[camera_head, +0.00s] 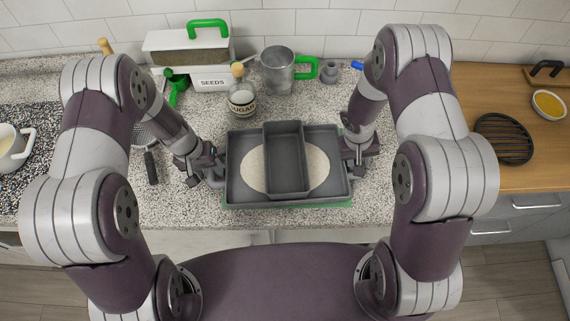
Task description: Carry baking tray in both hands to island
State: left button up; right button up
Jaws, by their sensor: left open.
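The dark grey baking tray (237,188) lies flat near the front edge of the speckled counter, partly over a green item that shows along its front. A dark rectangular loaf pan (287,180) stands in the middle of the tray, over a pale round sheet or disc (254,172). My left gripper (213,174) is open at the tray's left end, by its handle. My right gripper (354,162) is at the tray's right end; its fingers are too dark and covered to tell their opening. The island is not recognisable in view.
Behind the tray stand a sugar jar (242,101), a metal jug (279,77) with a green handle and a seeds box (189,50). A black round trivet (503,139) and an oil bowl (549,104) sit on the wooden top at right. A white pot (12,147) is far left.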

pick_arm(q)
jog(key=shift+d, duration=0.1)
pick_arm(e)
jog(key=shift+d, duration=0.1)
pick_arm(q)
jog(key=c, duration=0.7)
pick_arm(e)
grip_shut()
pick_arm(q)
grip_shut()
jog(key=shift+r, duration=0.1)
